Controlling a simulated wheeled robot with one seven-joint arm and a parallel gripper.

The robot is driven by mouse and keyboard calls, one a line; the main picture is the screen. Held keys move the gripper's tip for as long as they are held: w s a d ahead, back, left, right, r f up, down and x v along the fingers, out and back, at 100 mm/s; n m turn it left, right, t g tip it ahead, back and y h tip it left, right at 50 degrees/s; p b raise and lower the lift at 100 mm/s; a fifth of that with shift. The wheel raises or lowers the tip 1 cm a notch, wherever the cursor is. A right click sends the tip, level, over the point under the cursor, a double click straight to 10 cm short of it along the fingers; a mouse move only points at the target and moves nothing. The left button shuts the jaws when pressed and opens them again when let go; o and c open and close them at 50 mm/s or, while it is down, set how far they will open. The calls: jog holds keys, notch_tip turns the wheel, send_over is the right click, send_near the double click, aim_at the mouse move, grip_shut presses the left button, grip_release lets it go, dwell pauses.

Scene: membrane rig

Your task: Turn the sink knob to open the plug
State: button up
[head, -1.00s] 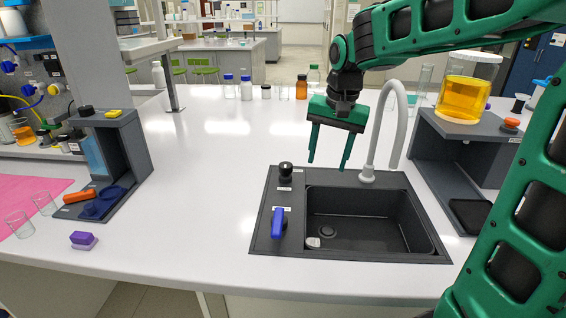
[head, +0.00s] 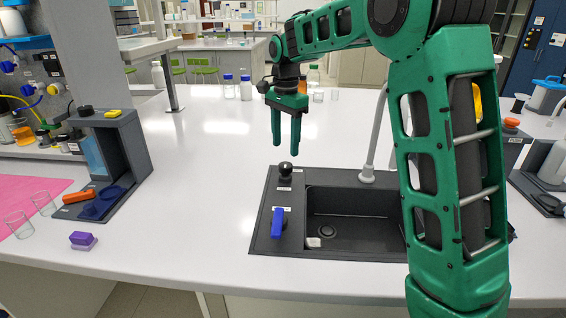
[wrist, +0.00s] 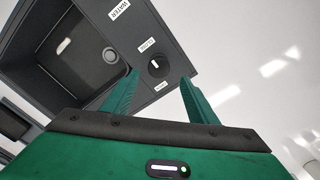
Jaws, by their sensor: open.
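The black round sink knob (head: 285,171) stands on the sink's left rim, at the back, with small labels beside it. It also shows in the wrist view (wrist: 158,66), with a pale mark on its top, between my fingertips in the picture. My green gripper (head: 286,143) points down above the knob, open and empty, apart from it. The dark sink (head: 350,189) has a round drain plug (head: 327,231) in its basin floor. I cannot tell whether the plug is open or closed.
A blue lever (head: 278,222) sits in front of the knob on the same rim. The pale curved faucet (head: 372,150) rises behind the basin, partly hidden by my arm. A purple block (head: 83,240) lies to the left.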

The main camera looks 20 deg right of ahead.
aim_at(285, 164)
notch_tip(285, 164, down, 7)
jog(key=shift+r, duration=0.15)
jog(key=shift+c, duration=0.7)
